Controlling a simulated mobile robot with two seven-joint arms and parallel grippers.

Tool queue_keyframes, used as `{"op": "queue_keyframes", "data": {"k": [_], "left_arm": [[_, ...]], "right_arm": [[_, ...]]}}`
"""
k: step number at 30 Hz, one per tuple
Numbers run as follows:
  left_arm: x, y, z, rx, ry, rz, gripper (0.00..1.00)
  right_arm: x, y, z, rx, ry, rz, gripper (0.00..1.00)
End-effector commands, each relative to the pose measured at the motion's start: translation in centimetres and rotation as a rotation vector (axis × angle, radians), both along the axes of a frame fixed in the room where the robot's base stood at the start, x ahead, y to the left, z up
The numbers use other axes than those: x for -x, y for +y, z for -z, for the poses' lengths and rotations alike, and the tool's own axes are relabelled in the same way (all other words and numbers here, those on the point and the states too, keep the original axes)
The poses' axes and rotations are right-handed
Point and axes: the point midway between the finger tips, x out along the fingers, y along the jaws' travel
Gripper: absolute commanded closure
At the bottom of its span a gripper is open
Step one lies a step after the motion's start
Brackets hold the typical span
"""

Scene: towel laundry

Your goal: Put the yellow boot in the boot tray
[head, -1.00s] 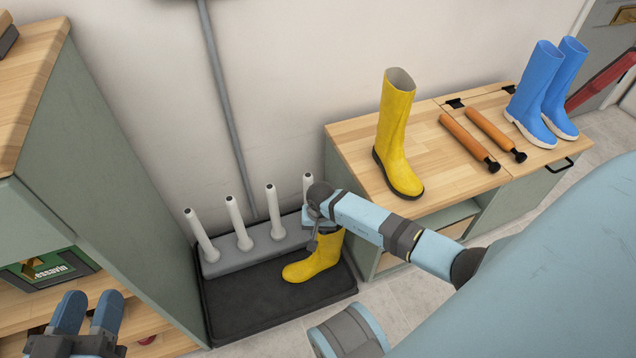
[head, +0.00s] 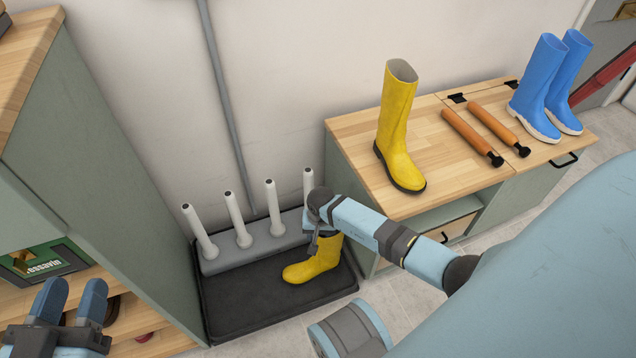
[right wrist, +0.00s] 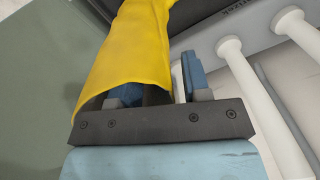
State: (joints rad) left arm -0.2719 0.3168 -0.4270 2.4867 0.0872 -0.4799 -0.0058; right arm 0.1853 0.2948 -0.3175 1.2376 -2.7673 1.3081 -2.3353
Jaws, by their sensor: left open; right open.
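One yellow boot (head: 316,262) stands on the black boot tray (head: 240,318), at its right end, toe pointing left. A second yellow boot (head: 397,130) stands upright on the wooden bench top. My right gripper (right wrist: 160,85) is open at the top of the boot in the tray. In the right wrist view one finger is inside the shaft opening of this boot (right wrist: 125,50) and the other is outside its wall. In the head view my right wrist hides the boot's top. My left gripper (head: 71,300) is open and empty at the lower left.
Several white pegs (head: 234,215) rise from a grey bar along the tray's back. Two orange rods (head: 472,137) and a pair of blue boots (head: 550,85) are on the bench (head: 350,128). A green cabinet (head: 110,200) flanks the tray's left; the tray's front left is clear.

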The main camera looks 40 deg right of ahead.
Motion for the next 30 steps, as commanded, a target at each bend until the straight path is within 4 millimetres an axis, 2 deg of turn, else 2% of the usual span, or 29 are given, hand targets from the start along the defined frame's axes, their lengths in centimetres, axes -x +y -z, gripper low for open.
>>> {"op": "queue_keyframes", "data": {"k": [5, 11, 15, 21, 25, 30], "left_arm": [[0.0, 0.0, -0.5, 0.008, 0.006, 0.001, 0.57], [0.6, -0.4, -1.2, 0.06, 0.087, 0.008, 0.57], [1.4, -0.9, -0.9, 0.109, 0.178, 0.011, 0.57], [2.3, -1.4, 0.0, 0.163, 0.28, 0.007, 0.57], [2.4, -1.5, 0.2, 0.175, 0.29, 0.004, 0.57], [2.6, -1.5, 0.2, 0.186, 0.288, 0.003, 0.57]], "right_arm": [[0.0, 0.1, -0.7, -0.002, -0.001, 0.001, 0.56], [0.0, -0.3, -4.6, 0.003, -0.003, -0.002, 0.56], [0.1, -0.4, -7.7, 0.002, -0.003, -0.003, 0.56], [0.2, -0.4, -11.0, 0.0, -0.002, -0.001, 0.56], [0.3, -0.5, -12.1, 0.001, -0.001, 0.0, 0.56], [0.3, -0.4, -12.4, -0.001, 0.0, 0.0, 0.56]]}}
